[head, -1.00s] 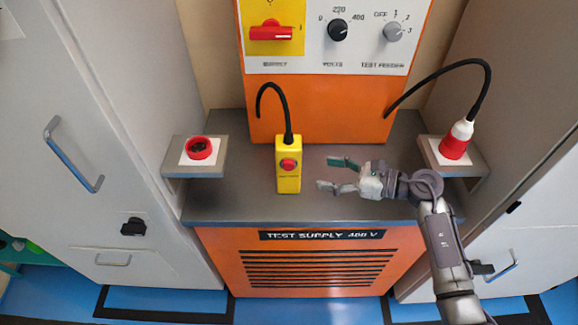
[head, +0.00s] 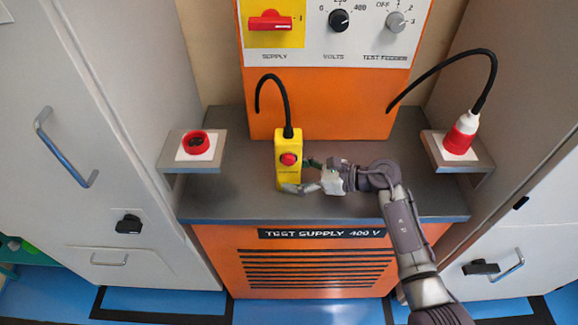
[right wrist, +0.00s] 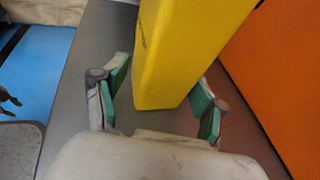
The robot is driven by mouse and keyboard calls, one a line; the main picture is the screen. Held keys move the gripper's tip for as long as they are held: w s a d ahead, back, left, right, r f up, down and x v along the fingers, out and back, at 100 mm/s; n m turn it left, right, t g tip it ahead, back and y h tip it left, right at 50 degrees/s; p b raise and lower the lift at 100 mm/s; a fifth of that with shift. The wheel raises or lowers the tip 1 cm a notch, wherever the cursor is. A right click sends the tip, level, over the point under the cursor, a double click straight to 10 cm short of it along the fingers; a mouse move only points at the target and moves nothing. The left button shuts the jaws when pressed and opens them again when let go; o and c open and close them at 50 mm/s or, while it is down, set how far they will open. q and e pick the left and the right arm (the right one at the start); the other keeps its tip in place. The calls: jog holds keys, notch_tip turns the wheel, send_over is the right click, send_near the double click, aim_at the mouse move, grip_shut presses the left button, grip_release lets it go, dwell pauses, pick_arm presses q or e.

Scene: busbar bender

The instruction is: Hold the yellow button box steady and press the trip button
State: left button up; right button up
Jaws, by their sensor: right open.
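The yellow button box (head: 288,150) stands upright on the grey bench top, with a black cable from its top. Its round red button (head: 288,159) faces me. My right gripper (head: 303,175) is open at the box's right side, low down, with one finger toward the front and one toward the back. In the right wrist view the yellow box (right wrist: 178,60) stands between the two green-padded fingers (right wrist: 160,97). Gaps seem to show at the fingers; contact is not clear. My left gripper is not in view.
An orange test supply cabinet (head: 280,270) carries the bench top (head: 230,195). A red socket (head: 196,142) sits on a left shelf, and a red-and-white plug (head: 461,133) on a right shelf. A panel with a red supply switch (head: 270,20) and knobs rises behind.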

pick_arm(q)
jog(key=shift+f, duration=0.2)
pick_arm(e)
jog(key=shift+w+a+f, duration=0.1)
jog(key=shift+a, duration=0.25)
jog(key=c, duration=0.7)
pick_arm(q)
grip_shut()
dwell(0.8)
